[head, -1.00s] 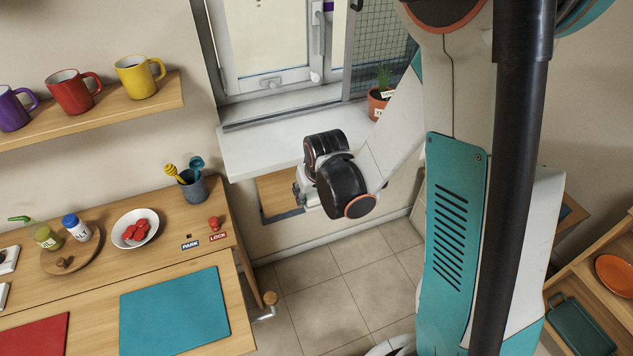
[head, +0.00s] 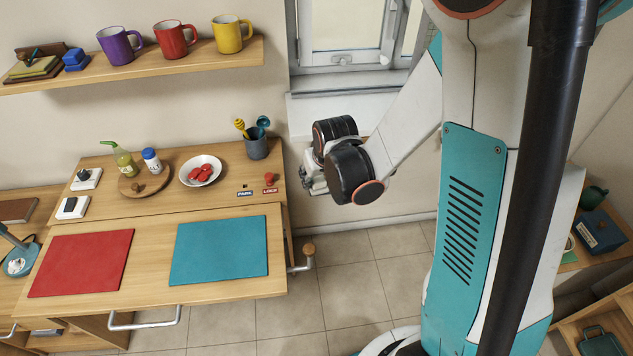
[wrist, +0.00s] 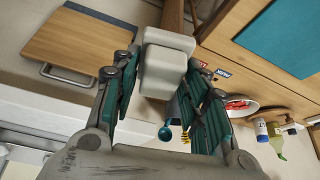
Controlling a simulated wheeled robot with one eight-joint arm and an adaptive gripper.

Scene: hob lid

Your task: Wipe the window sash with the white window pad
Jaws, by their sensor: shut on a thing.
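The white window pad (wrist: 163,68) is a pale block held between the green fingers of my gripper (wrist: 160,88) in the wrist view. My gripper is shut on it. In the head view my gripper (head: 309,172) is beside the right end of the counter, in front of and below the window sill; the pad cannot be made out there. The window sash (head: 347,25) has a white frame and stands at the top of the head view, above and behind my gripper, apart from it. Its upper part is cut off and my arm covers its right side.
The white sill (head: 300,118) lies below the window. A dark utensil cup (head: 257,147) stands at the counter's right end, close to my gripper. A shelf (head: 150,62) with several mugs is at upper left. A crank handle (head: 303,258) sticks out from the counter. Tiled floor is clear.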

